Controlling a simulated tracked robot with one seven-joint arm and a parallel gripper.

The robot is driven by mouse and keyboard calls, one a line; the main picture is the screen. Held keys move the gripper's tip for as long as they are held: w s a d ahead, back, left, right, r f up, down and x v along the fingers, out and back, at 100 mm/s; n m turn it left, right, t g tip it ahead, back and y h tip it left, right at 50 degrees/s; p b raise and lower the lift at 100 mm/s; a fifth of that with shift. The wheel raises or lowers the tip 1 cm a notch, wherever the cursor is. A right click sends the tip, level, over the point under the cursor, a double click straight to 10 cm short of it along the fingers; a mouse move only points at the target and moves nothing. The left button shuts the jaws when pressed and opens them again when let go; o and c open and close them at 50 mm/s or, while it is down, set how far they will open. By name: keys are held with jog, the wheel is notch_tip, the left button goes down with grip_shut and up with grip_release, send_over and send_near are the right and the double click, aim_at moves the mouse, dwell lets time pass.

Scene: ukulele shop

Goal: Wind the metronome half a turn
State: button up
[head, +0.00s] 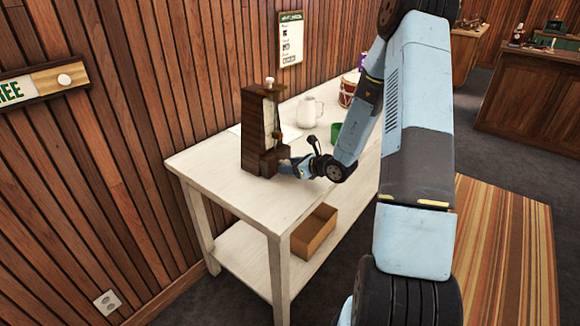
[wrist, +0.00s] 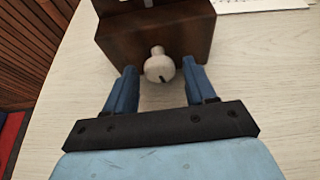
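The metronome (head: 254,130) is a dark brown wooden case standing upright on the white table (head: 240,200), near the table's left end. In the wrist view the metronome's base (wrist: 190,35) is at the top, with a pale round winding knob (wrist: 159,66) sticking out of its side. My gripper (wrist: 159,84) is open, its two blue fingers on either side of the knob with a gap on each side. In the head view my gripper (head: 290,165) is low beside the metronome's base, and the knob is not clearly visible there.
A white pitcher (head: 310,112), a green mug (head: 336,132) and a small drum (head: 348,90) stand farther back on the table. A cardboard box (head: 314,232) is on the lower shelf. The wood-slat wall (head: 110,130) runs along the left. The table's front corner is clear.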

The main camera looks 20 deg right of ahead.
jog(key=c, duration=0.9)
jog(key=shift+m+y, duration=0.5)
jog(key=shift+m, duration=0.2)
jog(key=o, duration=1)
jog(key=shift+d, duration=0.1)
jog(key=v, duration=1.3)
jog(key=shift+s+d+r, duration=0.15)
jog(key=shift+d+r, duration=0.05)
jog(key=shift+r, duration=0.1)
